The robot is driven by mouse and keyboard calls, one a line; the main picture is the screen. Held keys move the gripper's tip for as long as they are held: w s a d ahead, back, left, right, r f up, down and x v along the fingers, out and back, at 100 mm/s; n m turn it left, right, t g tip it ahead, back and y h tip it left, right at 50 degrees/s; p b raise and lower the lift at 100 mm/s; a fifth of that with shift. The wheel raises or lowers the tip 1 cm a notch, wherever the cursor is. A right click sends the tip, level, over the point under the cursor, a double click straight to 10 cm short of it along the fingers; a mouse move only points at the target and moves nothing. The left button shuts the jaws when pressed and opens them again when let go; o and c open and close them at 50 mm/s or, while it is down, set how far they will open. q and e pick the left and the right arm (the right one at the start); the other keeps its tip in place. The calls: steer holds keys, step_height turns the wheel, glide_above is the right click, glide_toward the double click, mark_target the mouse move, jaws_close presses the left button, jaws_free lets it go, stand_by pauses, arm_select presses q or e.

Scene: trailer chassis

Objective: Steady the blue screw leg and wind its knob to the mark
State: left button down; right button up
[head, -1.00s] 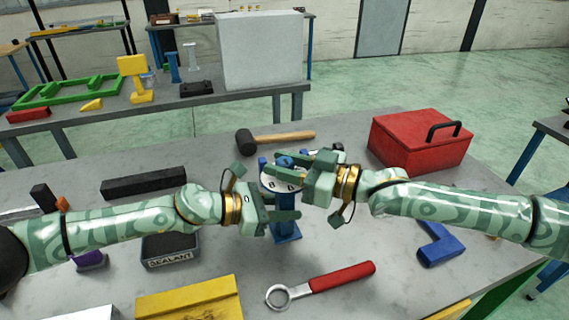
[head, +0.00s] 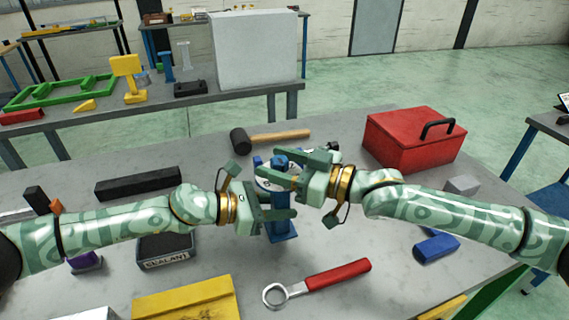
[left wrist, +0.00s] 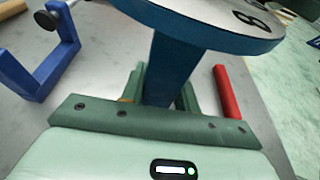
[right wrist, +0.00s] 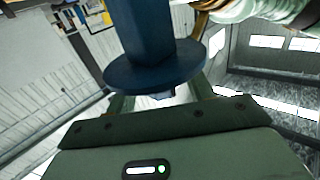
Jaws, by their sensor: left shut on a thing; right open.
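The blue screw leg (head: 283,228) stands upright on the grey table, with a white marked dial (head: 263,183) and a blue knob (head: 280,161) on top. My left gripper (head: 280,220) is shut on its post below the dial; the left wrist view shows the blue post (left wrist: 172,72) between the fingers and the dial (left wrist: 240,18) above. My right gripper (head: 284,170) is open at the knob, its fingers covering much of the dial. The right wrist view shows the disc (right wrist: 155,72) and post (right wrist: 150,30). The mark cannot be made out.
A red toolbox (head: 410,142) stands at right, a mallet (head: 270,137) behind, and a red-handled wrench (head: 330,278) in front. A sealant tray (head: 166,263), black bar (head: 137,183) and yellow box (head: 185,300) lie left. A blue clamp (head: 437,248) lies right.

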steer(key=v, duration=1.2)
steer(key=shift+w, duration=0.1)
arm_select(q)
steer(key=c, duration=0.8)
jaws_free()
steer(key=shift+o, duration=0.2)
steer(key=p+v, duration=0.1)
steer(key=v, duration=0.7)
steer(key=shift+p, duration=0.4)
arm_select(e)
steer(key=shift+s+r, duration=0.2)
steer(key=shift+r, duration=0.95)
